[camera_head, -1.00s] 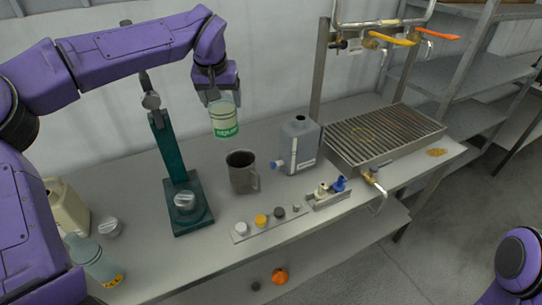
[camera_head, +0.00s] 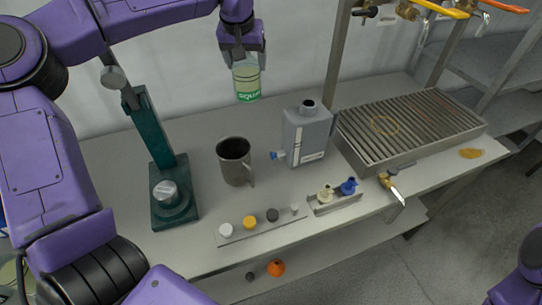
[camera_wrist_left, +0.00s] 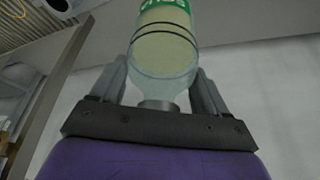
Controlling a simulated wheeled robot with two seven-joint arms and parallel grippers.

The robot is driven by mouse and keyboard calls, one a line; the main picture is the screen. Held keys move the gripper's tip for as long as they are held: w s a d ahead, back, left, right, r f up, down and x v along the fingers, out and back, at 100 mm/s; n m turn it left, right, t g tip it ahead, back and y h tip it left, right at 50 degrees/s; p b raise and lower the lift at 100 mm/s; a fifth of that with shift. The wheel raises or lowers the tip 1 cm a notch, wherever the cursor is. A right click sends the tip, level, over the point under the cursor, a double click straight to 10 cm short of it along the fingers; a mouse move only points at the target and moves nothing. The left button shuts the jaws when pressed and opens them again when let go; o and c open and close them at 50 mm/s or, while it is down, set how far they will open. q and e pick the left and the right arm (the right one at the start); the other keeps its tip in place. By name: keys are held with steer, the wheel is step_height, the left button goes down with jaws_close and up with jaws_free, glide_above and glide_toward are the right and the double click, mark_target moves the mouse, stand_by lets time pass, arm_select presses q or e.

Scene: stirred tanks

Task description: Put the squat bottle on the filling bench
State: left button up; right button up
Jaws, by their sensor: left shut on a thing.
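The squat bottle (camera_head: 246,82) is clear with pale yellow-green contents and a green label. My left gripper (camera_head: 242,60) is shut on it near its neck and holds it in the air above the back of the bench. In the left wrist view the bottle (camera_wrist_left: 165,45) sits between the two fingers (camera_wrist_left: 162,90). My right gripper is not in view; only part of my right arm shows at the lower right.
A steel mug (camera_head: 234,165), a grey jerrycan (camera_head: 306,135) and a green capping stand (camera_head: 170,190) are on the bench. A cap strip (camera_head: 262,228) and a nozzle holder (camera_head: 335,202) lie in front. A slatted drain grate (camera_head: 410,125) is at the right, under valves.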

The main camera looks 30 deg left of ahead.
mark_target(249, 85)
arm_select(q)
steer(key=f+b, duration=0.1)
steer(key=s+f+b, duration=0.1)
steer(key=f, duration=0.1)
steer(key=shift+f+b, duration=0.2)
steer(key=shift+b, duration=0.15)
steer(key=b+x, duration=0.3)
steer(key=x, duration=0.1)
steer(key=shift+d+f, duration=0.1)
steer(key=shift+d, duration=0.25)
step_height(249, 85, down, 17)
steer(key=shift+s+f, duration=0.2)
steer(key=shift+f, duration=0.05)
steer(key=o, duration=0.9)
steer(key=shift+s+f, duration=0.1)
steer(key=shift+s, duration=0.05)
steer(key=o, duration=0.3)
